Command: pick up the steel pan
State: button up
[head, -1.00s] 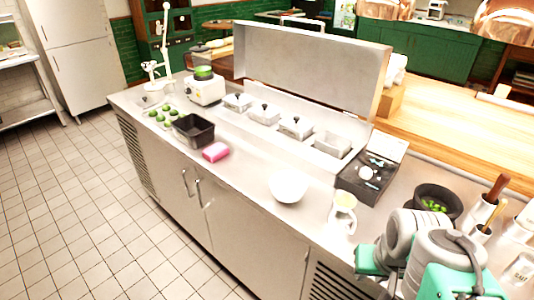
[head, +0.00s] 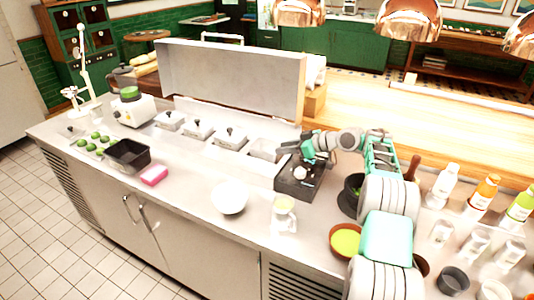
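Several small steel pans sit in a row in the counter's raised steel well. Three have lids with dark knobs, such as this lidded pan (head: 231,138). The rightmost steel pan (head: 264,150) shows no lid and looks empty. I cannot tell for sure which one is the steel pan of the task. My gripper (head: 307,152) is at the end of my arm, just right of that rightmost pan and above the black boxy device. Its fingers are too small to tell whether they are open or shut, and I see nothing held.
A raised steel lid (head: 232,80) stands behind the pans. The black device (head: 300,178), a white bowl (head: 229,198), a glass jug (head: 284,215) and a green-filled bowl (head: 344,241) stand nearby. Bottles (head: 482,192) crowd the right. Bare counter lies around the white bowl.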

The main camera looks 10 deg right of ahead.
aim_at(267, 154)
jog(key=shift+s+d+f+n+y, duration=0.15)
jog(key=shift+d+f+n+y, duration=0.35)
jog(key=shift+f+y, duration=0.15)
jog(key=p+x, duration=0.2)
jog(key=x, duration=0.6)
jog(key=shift+d+f, duration=0.1)
jog(key=shift+s, duration=0.1)
jog(key=shift+c, duration=0.3)
grip_shut()
